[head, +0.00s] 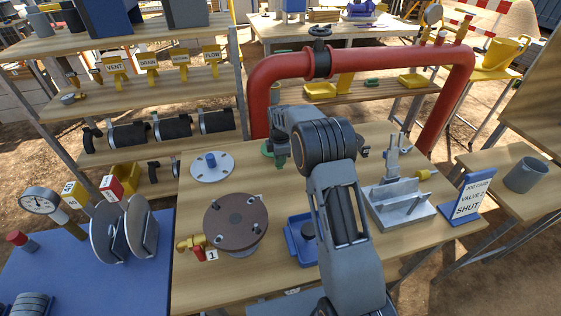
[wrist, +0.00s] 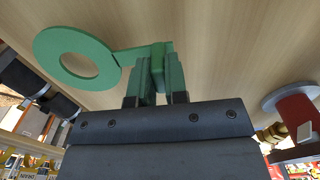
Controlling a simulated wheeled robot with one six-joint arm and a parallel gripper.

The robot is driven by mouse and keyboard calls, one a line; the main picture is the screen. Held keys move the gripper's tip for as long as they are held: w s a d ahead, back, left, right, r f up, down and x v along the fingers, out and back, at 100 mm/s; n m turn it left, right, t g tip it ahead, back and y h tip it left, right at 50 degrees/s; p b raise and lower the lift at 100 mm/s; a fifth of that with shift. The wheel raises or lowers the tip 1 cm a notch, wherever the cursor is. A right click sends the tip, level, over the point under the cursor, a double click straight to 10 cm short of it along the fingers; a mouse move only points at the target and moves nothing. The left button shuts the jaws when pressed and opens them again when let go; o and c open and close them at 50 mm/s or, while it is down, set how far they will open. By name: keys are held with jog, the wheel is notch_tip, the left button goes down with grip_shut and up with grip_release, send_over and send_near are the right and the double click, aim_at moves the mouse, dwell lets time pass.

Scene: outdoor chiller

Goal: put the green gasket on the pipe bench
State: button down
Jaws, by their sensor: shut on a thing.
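The green gasket (wrist: 100,55) is a flat ring with a tab, clear in the wrist view. My gripper (wrist: 160,68) is shut on the tab, with the ring out to the left of the fingers. In the head view the gasket (head: 266,149) is a small green patch, partly hidden by my gripper (head: 280,162). It is over the back of the wooden pipe bench (head: 300,190), near the left leg of the red pipe (head: 260,100). I cannot tell whether the gasket touches the wood.
On the bench are a grey flange (head: 213,168), a brown disc (head: 236,222), a blue tray (head: 301,255), a metal fixture (head: 398,200) and a job card (head: 468,202). The red pipe arches over the back. Bare wood lies between the flange and my arm.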

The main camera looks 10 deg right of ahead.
jog(key=shift+f, duration=1)
jog(key=shift+f, duration=0.15)
jog(key=c, duration=1.1)
grip_release()
jog(key=shift+c, duration=0.2)
